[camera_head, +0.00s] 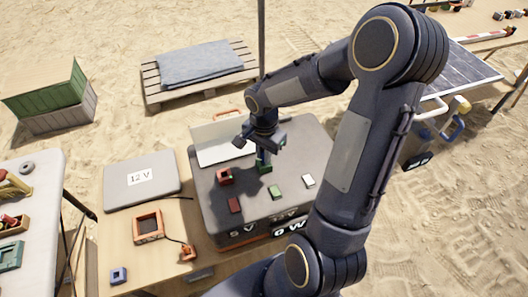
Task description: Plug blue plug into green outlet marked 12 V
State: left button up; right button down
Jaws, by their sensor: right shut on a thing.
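My right gripper (264,152) points down over the grey box (205,210). It is shut on the blue plug (263,158), which is mostly hidden by the fingers. The plug is directly above a green outlet (265,169) on the box top; I cannot tell whether they touch or whether the plug is inside. A flat green piece (275,193) lies nearer the front edge of the box. The front face has partly hidden voltage lettering. A grey panel (142,183) on the left carries a "12 V" label. My left gripper is not in view.
A red outlet (225,176), a flat red piece (234,205) and a white piece (308,181) share the box top. An orange frame (148,226), an orange plug (187,253) and a blue square piece (119,276) sit on the wooden table. My right arm covers the box's right side.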

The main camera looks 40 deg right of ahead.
jog(key=shift+f, duration=0.15)
jog(key=c, duration=1.4)
grip_release()
jog(key=shift+c, duration=0.2)
notch_tip(320, 180, up, 12)
jog(key=f, duration=0.1)
jog(key=s+a+r+n+t+y, duration=0.1)
jog(key=s+a+n+t+y, duration=0.1)
jog(key=s+a+n, duration=0.3)
jog(key=s+a+r+n+t+y, duration=0.1)
jog(key=s+a+r+n+t, duration=0.1)
jog(key=s+a+n, duration=0.4)
jog(key=shift+s+r+n+t+y+p, duration=0.25)
jog(key=shift+s+n+t+y+p, duration=0.2)
jog(key=shift+s+n+t, duration=0.8)
jog(key=shift+s+g, duration=0.3)
jog(key=shift+g, duration=0.15)
